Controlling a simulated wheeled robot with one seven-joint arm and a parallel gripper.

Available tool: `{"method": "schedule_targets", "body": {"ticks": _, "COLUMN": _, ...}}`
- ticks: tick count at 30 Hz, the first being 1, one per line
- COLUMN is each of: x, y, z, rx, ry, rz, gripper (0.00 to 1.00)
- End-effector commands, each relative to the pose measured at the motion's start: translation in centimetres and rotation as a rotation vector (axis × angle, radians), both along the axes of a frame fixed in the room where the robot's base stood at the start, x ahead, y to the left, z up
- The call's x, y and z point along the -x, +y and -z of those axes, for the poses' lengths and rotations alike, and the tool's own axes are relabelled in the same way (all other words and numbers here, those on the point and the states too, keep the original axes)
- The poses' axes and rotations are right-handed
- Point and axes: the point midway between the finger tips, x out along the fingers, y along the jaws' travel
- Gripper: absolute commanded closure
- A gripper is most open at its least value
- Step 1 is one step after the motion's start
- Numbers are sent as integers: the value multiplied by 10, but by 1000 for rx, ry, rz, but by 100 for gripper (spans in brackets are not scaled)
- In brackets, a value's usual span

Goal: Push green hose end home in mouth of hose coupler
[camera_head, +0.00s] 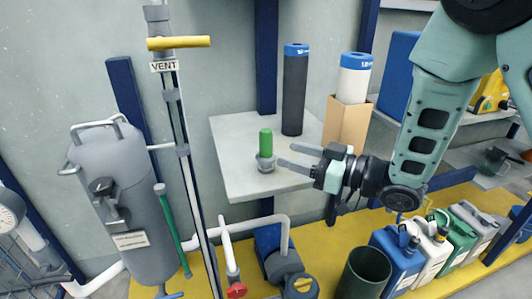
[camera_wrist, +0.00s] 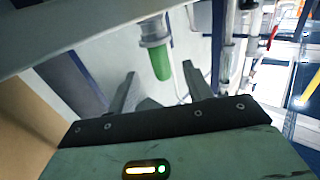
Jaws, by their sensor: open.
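The green hose end (camera_head: 265,142) stands upright on the shelf, with its lower end at the mouth of the grey hose coupler (camera_head: 266,163). How deep it sits cannot be told. In the wrist view the green hose end (camera_wrist: 162,64) and coupler (camera_wrist: 154,31) appear upside down, beyond the fingertips. My gripper (camera_head: 285,155) is open and empty, reaching in from the right. Its fingers point toward the hose end and stop just short of it, apparently without touching. The wrist view shows both fingers (camera_wrist: 160,82) spread apart.
The grey shelf (camera_head: 235,150) has free room left of the coupler. A vertical vent pipe (camera_head: 187,170) is at the left.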

Motion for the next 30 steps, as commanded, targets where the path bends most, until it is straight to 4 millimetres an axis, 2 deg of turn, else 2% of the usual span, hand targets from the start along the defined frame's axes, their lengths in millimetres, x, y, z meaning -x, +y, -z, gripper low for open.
{"method": "schedule_targets", "body": {"ticks": 3, "x": -8, "y": 14, "z": 0, "rx": 0, "ry": -1, "rz": -2, "gripper": 50}}
{"method": "schedule_targets", "body": {"ticks": 10, "x": -16, "y": 28, "z": 1, "rx": -1, "ry": 0, "rz": -2, "gripper": 50}}
{"method": "schedule_targets", "body": {"ticks": 18, "x": -35, "y": 60, "z": 2, "rx": 1, "ry": -2, "rz": -1, "gripper": 50}}
{"method": "schedule_targets", "body": {"ticks": 27, "x": -38, "y": 64, "z": 2, "rx": 0, "ry": 0, "rz": 1, "gripper": 50}}
{"method": "schedule_targets", "body": {"ticks": 28, "x": -38, "y": 64, "z": 2, "rx": 0, "ry": 0, "rz": 1, "gripper": 52}}
{"method": "schedule_targets", "body": {"ticks": 30, "x": -38, "y": 64, "z": 2, "rx": 0, "ry": 0, "rz": 1, "gripper": 72}}
